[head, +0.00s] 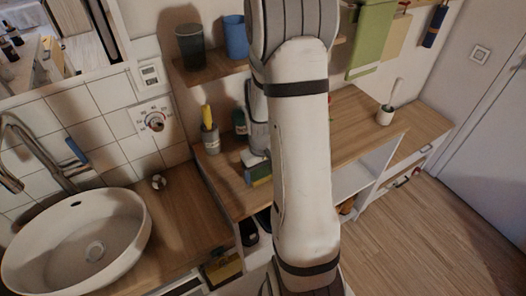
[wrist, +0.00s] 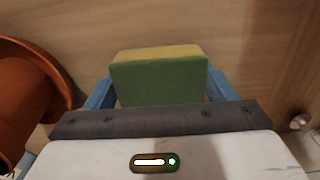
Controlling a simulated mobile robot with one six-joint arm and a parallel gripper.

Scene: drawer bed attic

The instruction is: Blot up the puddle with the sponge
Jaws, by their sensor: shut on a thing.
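A sponge (wrist: 158,82) with a green body and a yellow face sits between the two blue fingers of my gripper (wrist: 160,92) in the wrist view. The gripper is shut on it. In the head view, the sponge (head: 261,178) and gripper (head: 255,160) show just left of my arm, over the wooden worktop (head: 225,188) under the shelf. I cannot tell whether the sponge touches the wood. No puddle can be made out in either view; my arm hides part of the worktop.
An orange round vessel (wrist: 30,100) lies close left in the wrist view. In the head view, a grey pot (head: 210,138) and dark green bottle (head: 239,122) stand behind the gripper. A white basin (head: 125,222) is at left. A brush holder (head: 385,116) stands right.

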